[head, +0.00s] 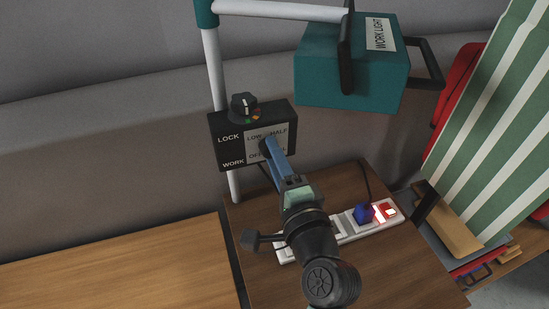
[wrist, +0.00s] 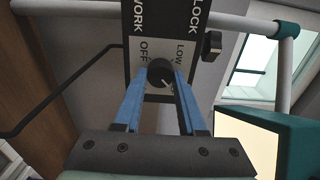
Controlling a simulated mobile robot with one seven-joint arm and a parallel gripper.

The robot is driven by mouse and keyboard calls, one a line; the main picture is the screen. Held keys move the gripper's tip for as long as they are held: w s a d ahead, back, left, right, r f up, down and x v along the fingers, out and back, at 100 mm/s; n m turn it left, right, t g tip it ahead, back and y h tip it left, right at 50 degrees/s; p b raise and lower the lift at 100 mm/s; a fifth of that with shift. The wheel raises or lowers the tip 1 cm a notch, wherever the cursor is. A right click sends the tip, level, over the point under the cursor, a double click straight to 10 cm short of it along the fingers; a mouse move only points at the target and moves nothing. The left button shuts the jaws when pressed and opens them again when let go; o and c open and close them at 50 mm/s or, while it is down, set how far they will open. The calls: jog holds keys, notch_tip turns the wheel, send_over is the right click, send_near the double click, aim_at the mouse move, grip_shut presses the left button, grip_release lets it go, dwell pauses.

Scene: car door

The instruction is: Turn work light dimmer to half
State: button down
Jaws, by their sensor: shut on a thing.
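The dimmer knob (wrist: 160,71) is a round black knob on the front of a dark control box (head: 226,127). The plate around it reads LOW, HALF and OFF; the fourth label is mostly hidden by my gripper. My gripper (head: 268,149) has blue fingers, one on each side of the knob, shut on it. The gripper also shows in the wrist view (wrist: 162,80). A pale mark on the knob seems to point to the lower right in the wrist view, away from OFF.
A second black knob (head: 243,106) sits on top of the box, near LOCK. A white pole (head: 213,70) carries the box. Below, a power strip (head: 352,229) with a blue plug and a lit red switch lies on a wooden surface (head: 375,270). A striped deck chair (head: 490,120) stands right.

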dwell(0.4)
jog(key=shift+c, duration=2.4)
grip_release()
jog(key=b+v, duration=0.2)
jog(key=v, duration=1.1)
